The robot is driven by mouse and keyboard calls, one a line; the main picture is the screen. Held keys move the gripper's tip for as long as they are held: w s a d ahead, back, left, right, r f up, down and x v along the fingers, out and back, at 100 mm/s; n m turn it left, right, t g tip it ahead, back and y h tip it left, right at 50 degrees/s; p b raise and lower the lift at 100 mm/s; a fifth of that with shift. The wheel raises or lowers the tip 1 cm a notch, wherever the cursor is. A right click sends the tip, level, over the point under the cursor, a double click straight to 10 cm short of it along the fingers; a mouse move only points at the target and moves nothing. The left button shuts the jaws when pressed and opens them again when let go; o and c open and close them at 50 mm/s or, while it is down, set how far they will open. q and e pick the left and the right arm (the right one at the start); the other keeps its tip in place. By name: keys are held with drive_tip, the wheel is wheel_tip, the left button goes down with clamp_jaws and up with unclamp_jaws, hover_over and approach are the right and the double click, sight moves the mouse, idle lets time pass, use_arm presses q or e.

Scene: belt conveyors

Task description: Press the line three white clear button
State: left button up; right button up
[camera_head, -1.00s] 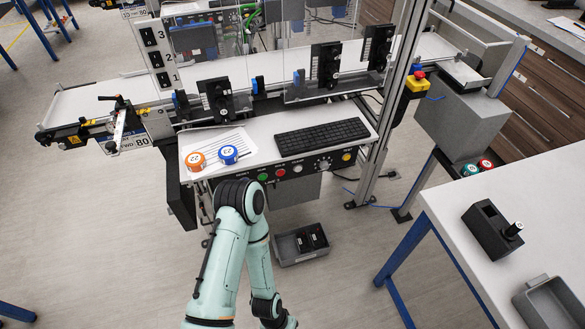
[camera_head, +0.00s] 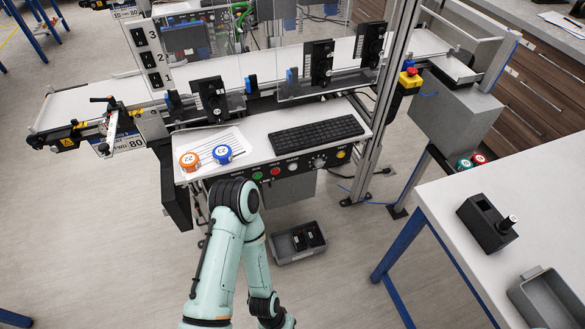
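The control panel (camera_head: 240,183) is the front face of the grey-white console below the conveyor. It carries a row of round controls: a green button (camera_head: 257,176), a red button (camera_head: 275,171), a pale white-grey button (camera_head: 293,167), a dark knob (camera_head: 319,162) and a yellow button (camera_head: 341,155). Small lettering sits above them, too small to read surely. One of my teal arms rises from the bottom centre, its dark rounded joint just below the panel's left end. Neither gripper shows in the view.
A black keyboard (camera_head: 317,134), an orange disc (camera_head: 190,160) and a blue disc (camera_head: 222,154) lie on the console top. A grey bin (camera_head: 280,249) sits on the floor. A white table (camera_head: 450,215) stands at right.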

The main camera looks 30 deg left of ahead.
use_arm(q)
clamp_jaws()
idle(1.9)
